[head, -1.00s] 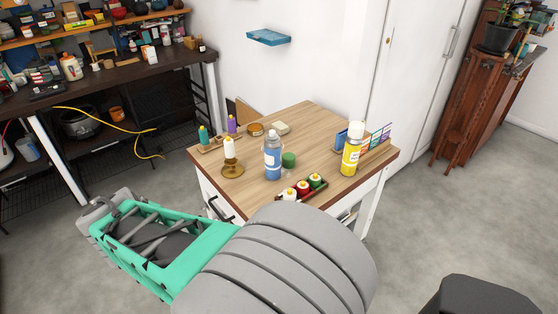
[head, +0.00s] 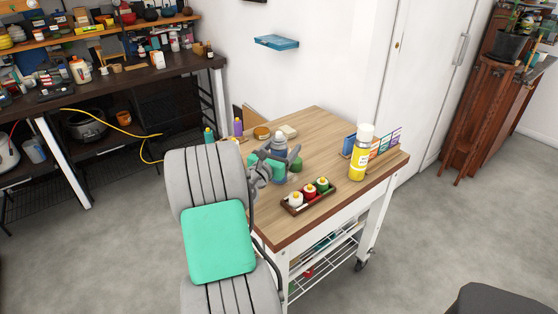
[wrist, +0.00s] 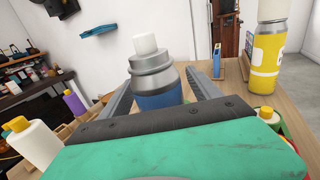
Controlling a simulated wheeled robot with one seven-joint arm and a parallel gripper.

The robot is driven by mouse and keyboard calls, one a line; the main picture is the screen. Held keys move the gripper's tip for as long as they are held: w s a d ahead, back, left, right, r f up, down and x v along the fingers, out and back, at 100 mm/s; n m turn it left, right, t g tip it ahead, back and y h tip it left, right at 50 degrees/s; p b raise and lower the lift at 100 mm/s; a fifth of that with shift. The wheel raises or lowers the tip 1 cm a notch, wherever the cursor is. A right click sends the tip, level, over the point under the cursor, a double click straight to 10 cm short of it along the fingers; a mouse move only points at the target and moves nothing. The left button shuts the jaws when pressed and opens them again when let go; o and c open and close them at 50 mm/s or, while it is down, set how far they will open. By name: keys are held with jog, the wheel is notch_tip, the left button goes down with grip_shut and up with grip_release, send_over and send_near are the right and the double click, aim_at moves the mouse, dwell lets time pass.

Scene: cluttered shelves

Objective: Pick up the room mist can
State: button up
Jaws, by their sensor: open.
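A blue can (head: 279,179) with a grey shoulder and a pale cap stands upright on the wooden table; its label is too small to read, but it looks like the room mist can. My gripper (head: 281,160) is at its upper part and partly hides it in the head view. In the wrist view the can (wrist: 158,88) stands between the two open fingers of my gripper (wrist: 158,80), with gaps beside it. A yellow can (head: 359,160) with a white cap stands apart at the right, also in the wrist view (wrist: 266,52).
A dark tray (head: 296,209) with several small bottles lies close in front of the can. A green jar (head: 295,165) stands just behind right. Small cards (head: 384,143) stand at the right edge. A white bottle (wrist: 34,143) is left in the wrist view.

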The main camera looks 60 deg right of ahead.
jog(key=shift+d, duration=0.25)
grip_shut()
dwell(0.6)
